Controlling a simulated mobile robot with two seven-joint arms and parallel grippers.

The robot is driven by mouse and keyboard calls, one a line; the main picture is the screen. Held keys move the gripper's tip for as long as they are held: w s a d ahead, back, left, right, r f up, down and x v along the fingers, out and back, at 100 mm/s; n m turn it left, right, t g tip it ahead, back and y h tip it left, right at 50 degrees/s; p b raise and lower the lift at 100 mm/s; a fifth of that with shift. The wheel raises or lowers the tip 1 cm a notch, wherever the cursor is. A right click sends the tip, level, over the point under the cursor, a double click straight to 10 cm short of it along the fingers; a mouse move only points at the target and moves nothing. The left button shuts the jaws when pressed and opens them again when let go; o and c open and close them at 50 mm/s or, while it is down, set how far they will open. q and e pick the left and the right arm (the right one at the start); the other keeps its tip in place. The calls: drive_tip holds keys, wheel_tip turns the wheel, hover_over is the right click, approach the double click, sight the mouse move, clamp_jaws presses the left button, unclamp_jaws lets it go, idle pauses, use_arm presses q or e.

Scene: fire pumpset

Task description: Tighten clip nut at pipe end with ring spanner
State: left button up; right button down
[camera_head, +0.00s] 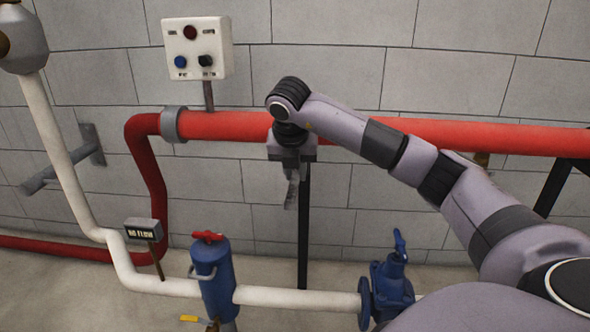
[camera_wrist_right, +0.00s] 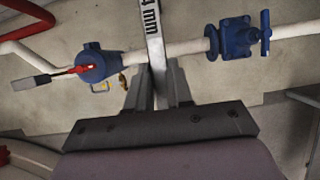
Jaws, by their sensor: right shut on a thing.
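My right gripper (camera_head: 291,158) hangs in front of the red horizontal pipe (camera_head: 450,133). It is shut on a grey metal spanner (camera_head: 291,190) that points down. In the right wrist view the spanner (camera_wrist_right: 153,35) stands between the two fingers (camera_wrist_right: 155,85), with part of a size mark ending in "4 mm" showing; its far end is out of frame. A grey clip band (camera_head: 174,124) sits at the pipe's left end, where a darker red hose (camera_head: 150,180) joins. The spanner is apart from the clip, to its right. I cannot make out the nut. My left gripper is not in view.
A white control box (camera_head: 196,48) stands above the pipe. Below are a blue strainer (camera_head: 217,280) with a red handle, a white pipe (camera_head: 300,297), a blue valve (camera_head: 390,290) and a "NO FLOW" sign (camera_head: 142,231). A black post (camera_head: 303,230) supports the red pipe.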

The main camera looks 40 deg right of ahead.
drive_tip(key=shift+r+p, duration=2)
drive_tip(key=shift+r, duration=0.6)
drive_tip(key=shift+f, duration=0.1)
